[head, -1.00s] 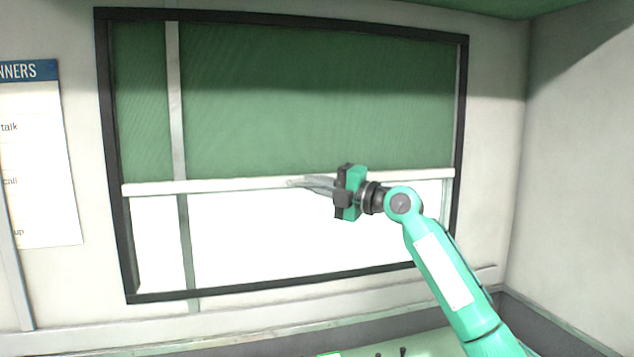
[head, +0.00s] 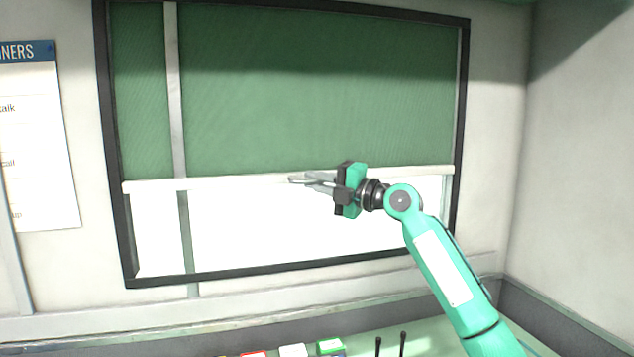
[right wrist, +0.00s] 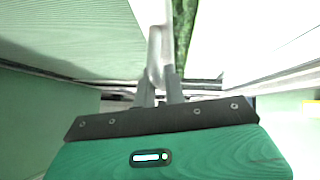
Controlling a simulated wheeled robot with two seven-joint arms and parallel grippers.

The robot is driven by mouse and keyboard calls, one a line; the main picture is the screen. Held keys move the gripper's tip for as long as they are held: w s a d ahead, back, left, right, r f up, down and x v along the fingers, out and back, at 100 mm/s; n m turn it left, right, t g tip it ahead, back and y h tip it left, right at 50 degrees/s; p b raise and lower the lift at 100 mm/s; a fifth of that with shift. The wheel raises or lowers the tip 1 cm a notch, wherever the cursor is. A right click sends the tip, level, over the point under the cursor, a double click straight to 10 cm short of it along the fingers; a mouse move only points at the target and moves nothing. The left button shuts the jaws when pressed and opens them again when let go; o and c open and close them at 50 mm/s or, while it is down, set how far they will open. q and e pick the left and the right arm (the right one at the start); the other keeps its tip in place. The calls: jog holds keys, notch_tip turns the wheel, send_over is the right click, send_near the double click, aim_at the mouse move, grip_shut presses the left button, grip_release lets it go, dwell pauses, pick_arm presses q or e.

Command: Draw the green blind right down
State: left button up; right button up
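The green blind (head: 310,90) hangs over the upper part of the window, its white bottom bar (head: 230,182) a little below mid-height. Bright glass shows under the bar. The exact contact is partly hidden. My left gripper is in neither view.
A dark frame (head: 464,120) surrounds the window, with its sill edge (head: 300,264) below the bar. A vertical grey strip (head: 174,90) crosses the left part. A green desk (head: 420,345) with several coloured blocks and two dark stalks (head: 402,342) lies below. A poster (head: 40,140) hangs left.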

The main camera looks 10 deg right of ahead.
jog(key=shift+o, duration=1.4)
